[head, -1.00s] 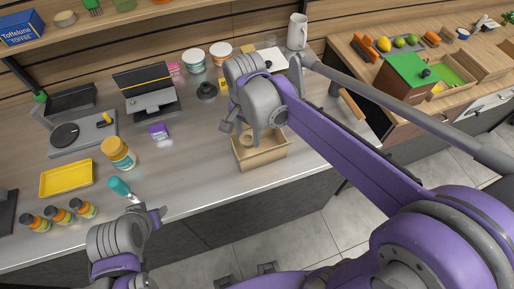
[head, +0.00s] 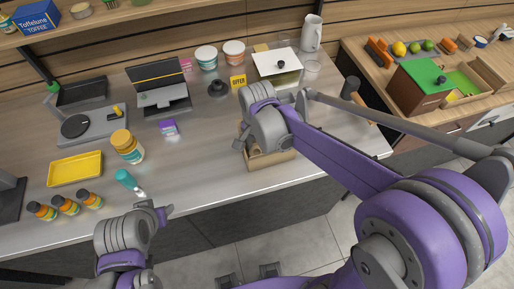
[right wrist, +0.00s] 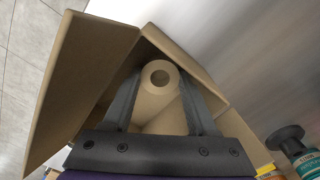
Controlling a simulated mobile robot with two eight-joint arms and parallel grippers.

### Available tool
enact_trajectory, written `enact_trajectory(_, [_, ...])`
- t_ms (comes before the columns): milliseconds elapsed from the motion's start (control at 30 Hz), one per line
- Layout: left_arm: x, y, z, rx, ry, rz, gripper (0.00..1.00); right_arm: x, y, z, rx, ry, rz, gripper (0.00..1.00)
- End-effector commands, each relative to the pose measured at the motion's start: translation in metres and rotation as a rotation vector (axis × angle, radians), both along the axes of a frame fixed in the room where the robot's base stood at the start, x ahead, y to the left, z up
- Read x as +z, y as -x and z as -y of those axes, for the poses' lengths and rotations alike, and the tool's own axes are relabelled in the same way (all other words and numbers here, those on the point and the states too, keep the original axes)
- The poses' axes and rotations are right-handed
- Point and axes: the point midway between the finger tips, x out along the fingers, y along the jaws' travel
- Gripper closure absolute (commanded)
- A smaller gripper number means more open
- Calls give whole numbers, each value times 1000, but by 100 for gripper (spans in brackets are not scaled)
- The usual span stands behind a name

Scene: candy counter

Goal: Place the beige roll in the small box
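The small box (head: 272,160) is an open tan box near the counter's front edge. My right gripper (head: 250,143) reaches down into it. In the right wrist view the box's walls (right wrist: 85,65) stand around the fingers. The beige roll (right wrist: 160,92), a hollow tube, is between the two fingers of my right gripper (right wrist: 160,82), which appear to touch its sides. The roll is inside the box's walls; whether it rests on the floor is hidden. My left gripper (head: 155,212) is low at the counter's front, away from the box; its fingers are unclear.
A white-lidded container (head: 277,64) and a yellow offer sign (head: 238,82) stand behind the box. An orange-lidded jar (head: 127,146), teal-handled tool (head: 128,181) and yellow tray (head: 76,169) are at left.

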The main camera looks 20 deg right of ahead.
Motion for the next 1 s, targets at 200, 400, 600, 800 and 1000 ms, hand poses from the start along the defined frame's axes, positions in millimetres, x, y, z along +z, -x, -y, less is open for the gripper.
enact_trajectory(200, [0,0,0,0,0,0,50,0,0,0,0,0,0,30])
enact_trajectory(400, [4,-2,0,0,0,3,50,4,0,0,0,0,1,30])
enact_trajectory(600, [8,-3,0,0,0,6,50,32,0,0,1,0,0,30])
enact_trajectory(800, [13,-6,0,0,0,11,50,77,0,0,1,0,0,30])
enact_trajectory(1000, [16,-7,0,0,0,13,50,110,0,0,1,0,0,30])
